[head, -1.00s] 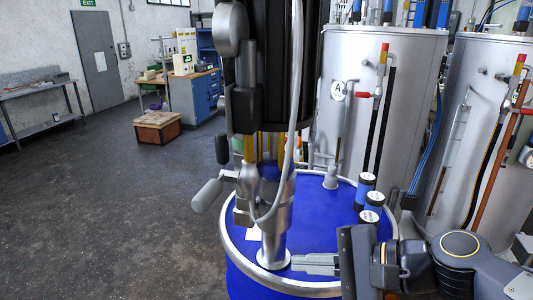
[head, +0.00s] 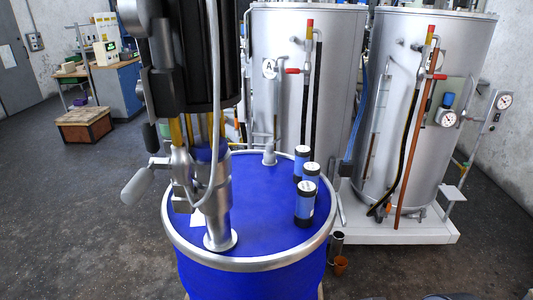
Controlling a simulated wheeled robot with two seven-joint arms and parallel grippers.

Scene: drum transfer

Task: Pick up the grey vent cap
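A small grey fitting (head: 268,155) stands upright on the far side of the blue drum's top (head: 262,190); it may be the grey vent cap, but I cannot tell for sure. It stands apart from the pump (head: 218,215), whose metal tube meets the drum lid at the near left. Neither of my grippers shows in this view. Only a dark bit at the bottom edge, right of the drum, may be part of my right arm.
Several blue-and-black cylinders (head: 306,203) stand on the drum's right side. Two large silver tanks (head: 420,120) stand behind on a white base (head: 400,232). A brown cup (head: 341,265) is on the floor right of the drum.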

